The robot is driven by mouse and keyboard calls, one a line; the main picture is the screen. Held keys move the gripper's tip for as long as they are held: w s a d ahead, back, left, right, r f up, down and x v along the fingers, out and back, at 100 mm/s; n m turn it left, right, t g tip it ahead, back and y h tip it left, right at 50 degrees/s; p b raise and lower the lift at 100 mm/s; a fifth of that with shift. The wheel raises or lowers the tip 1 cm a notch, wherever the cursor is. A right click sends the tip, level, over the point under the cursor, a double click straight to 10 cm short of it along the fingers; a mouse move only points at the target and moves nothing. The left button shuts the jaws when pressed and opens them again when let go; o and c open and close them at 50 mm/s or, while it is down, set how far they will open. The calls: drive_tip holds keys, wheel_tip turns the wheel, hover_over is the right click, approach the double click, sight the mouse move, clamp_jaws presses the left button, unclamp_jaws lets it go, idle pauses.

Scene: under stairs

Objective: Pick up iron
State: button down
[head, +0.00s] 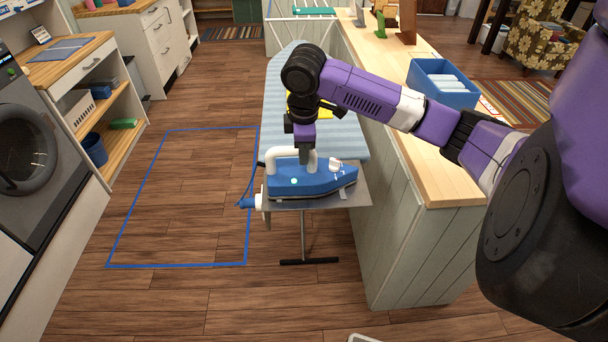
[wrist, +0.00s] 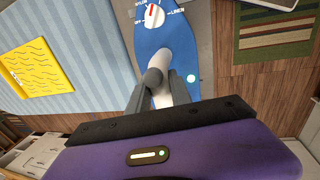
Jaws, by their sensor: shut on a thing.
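The iron (head: 312,183) is blue with a white handle and a white dial. It is at the near end of the ironing board (head: 352,134), at its grey metal rest (head: 362,196). I cannot tell whether it touches the rest. In the wrist view the iron's blue body and dial (wrist: 170,40) lie beyond my fingers. My gripper (head: 305,158) reaches down from above and is shut on the iron's handle. The wrist view shows my gripper (wrist: 160,92) with a finger on each side of the white handle.
A yellow patterned item (wrist: 38,66) lies on the striped board cover. A wooden counter (head: 440,170) with a blue bin (head: 443,99) runs along the right. Shelves and a washer (head: 25,140) stand at left. The floor inside the blue outline (head: 190,200) is clear.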

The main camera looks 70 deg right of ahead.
drive_tip(key=shift+r, duration=0.2)
wheel_tip(320, 180, up, 20)
drive_tip(key=shift+b, duration=0.3)
idle(0.5)
drive_tip(key=shift+f, duration=0.1)
drive_tip(key=c, duration=1.7)
unclamp_jaws()
clamp_jaws()
